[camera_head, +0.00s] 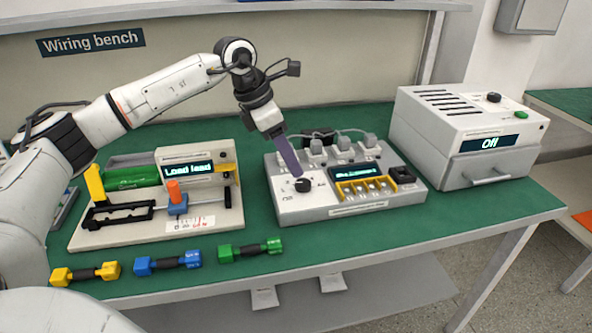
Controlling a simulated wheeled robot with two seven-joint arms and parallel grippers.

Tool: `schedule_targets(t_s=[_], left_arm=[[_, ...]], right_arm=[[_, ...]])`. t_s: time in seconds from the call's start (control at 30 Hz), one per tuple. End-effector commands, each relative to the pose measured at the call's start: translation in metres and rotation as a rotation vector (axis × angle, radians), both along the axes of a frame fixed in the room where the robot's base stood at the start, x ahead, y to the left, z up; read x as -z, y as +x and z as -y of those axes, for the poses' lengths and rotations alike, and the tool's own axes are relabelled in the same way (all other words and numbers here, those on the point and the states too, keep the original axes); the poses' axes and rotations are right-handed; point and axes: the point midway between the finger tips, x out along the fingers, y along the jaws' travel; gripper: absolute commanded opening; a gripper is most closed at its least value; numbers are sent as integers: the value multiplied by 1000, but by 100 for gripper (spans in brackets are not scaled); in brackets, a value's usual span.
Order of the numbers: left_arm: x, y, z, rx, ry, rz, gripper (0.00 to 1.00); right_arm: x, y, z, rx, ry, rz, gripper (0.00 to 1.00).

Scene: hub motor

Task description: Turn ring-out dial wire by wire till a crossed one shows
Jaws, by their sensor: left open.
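The ring-out box (349,210) is a pale sloped unit at the middle of the green bench. Its black dial (303,185) sits on the left part of the panel, with small marks around it too small to read. A dark display (350,171) on the box has lit text I cannot read. My left gripper (297,172) points down from above and behind, its fingertips just over the dial; I cannot tell whether they touch it. It is open, though its fingers overlap in this view. My right gripper is not in view.
Left of the box stands a fixture (147,231) reading "Load lead". Yellow (86,273), blue (168,263) and green (250,249) connector pieces lie along the front edge. A white cabinet (460,130) reading "Off" stands at right. Plugs with cables (343,141) line the box's back.

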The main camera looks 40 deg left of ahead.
Motion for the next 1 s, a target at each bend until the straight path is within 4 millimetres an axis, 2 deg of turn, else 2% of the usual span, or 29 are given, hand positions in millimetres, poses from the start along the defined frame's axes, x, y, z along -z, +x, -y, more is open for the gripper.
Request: schedule_targets(t_s=[0.1,0.3,1.0], left_arm=[[-19,-6,-5,-2,0,2,49],[-32,-11,-8,0,-1,1,49],[-32,-11,-8,0,0,0,49]], right_arm=[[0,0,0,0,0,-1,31],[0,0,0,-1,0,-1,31],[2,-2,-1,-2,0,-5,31]])
